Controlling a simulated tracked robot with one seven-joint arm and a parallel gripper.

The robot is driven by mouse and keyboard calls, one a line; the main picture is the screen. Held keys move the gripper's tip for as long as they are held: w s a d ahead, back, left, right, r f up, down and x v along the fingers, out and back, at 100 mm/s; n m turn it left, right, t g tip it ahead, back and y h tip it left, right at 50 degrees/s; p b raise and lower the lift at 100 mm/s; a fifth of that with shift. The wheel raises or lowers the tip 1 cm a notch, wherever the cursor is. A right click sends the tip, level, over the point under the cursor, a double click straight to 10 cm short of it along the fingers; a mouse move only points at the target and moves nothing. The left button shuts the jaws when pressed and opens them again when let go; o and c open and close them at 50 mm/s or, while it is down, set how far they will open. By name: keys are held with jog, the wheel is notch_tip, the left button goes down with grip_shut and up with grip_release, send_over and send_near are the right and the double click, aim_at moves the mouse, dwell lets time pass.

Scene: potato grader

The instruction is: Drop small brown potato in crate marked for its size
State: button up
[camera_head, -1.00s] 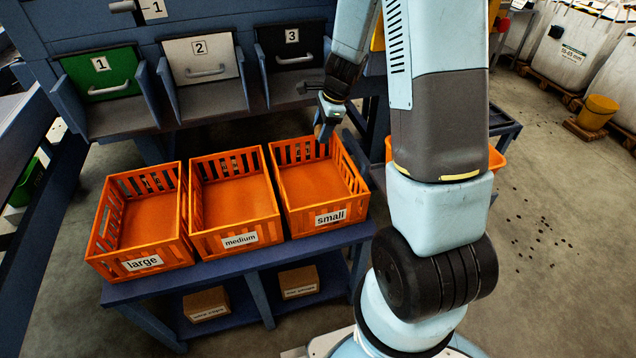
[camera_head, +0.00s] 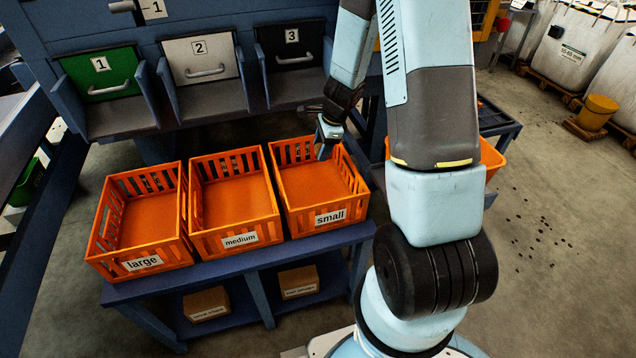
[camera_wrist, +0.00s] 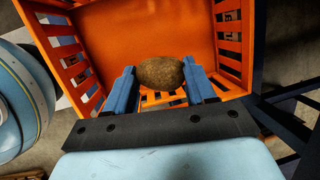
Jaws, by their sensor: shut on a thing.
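My gripper (camera_wrist: 160,78) is shut on a small brown potato (camera_wrist: 160,72), held between its two blue fingers in the wrist view. In the head view my gripper (camera_head: 327,146) is over the back part of the orange crate labelled small (camera_head: 309,218), inside its outline. The potato cannot be made out in the head view. The same crate (camera_wrist: 253,45) lies beyond the potato in the wrist view, and its visible floor is bare. The orange crates labelled medium (camera_head: 225,246) and large (camera_head: 128,270) stand to its left and look empty.
The crates stand on a blue bench (camera_head: 240,262) with two cardboard boxes on its lower shelf. Behind are chutes with a green door 1 (camera_head: 100,75), a white door 2 (camera_head: 202,60) and a black door 3 (camera_head: 292,55). Another orange container (camera_head: 492,157) is partly behind my arm.

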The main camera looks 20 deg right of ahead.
jog(key=o, duration=1.1)
jog(key=shift+r, duration=0.15)
jog(key=v, duration=1.3)
jog(key=shift+d+r, duration=0.15)
jog(key=shift+r, duration=0.05)
jog(key=s+a+r+n+t, duration=0.1)
jog(key=s+a+r+n, duration=0.1)
jog(key=s+r+n, duration=0.5)
jog(key=s+a+r+n+t, duration=0.1)
jog(key=s+a+r+n, duration=0.15)
jog(key=s+r, duration=0.45)
jog(key=s+r+n+h, duration=0.1)
jog(key=s+r+n, duration=0.2)
jog(key=s, duration=0.1)
jog(key=s+r+n+t, duration=0.1)
jog(key=s+r+n, duration=0.1)
jog(key=s+n, duration=0.1)
jog(key=s+d+r+n+h, duration=0.1)
jog(key=s+r+n, duration=0.2)
jog(key=s, duration=0.2)
jog(key=shift+r+t+h, duration=0.3)
jog(key=shift+r+t, duration=0.05)
jog(key=shift+t, duration=0.05)
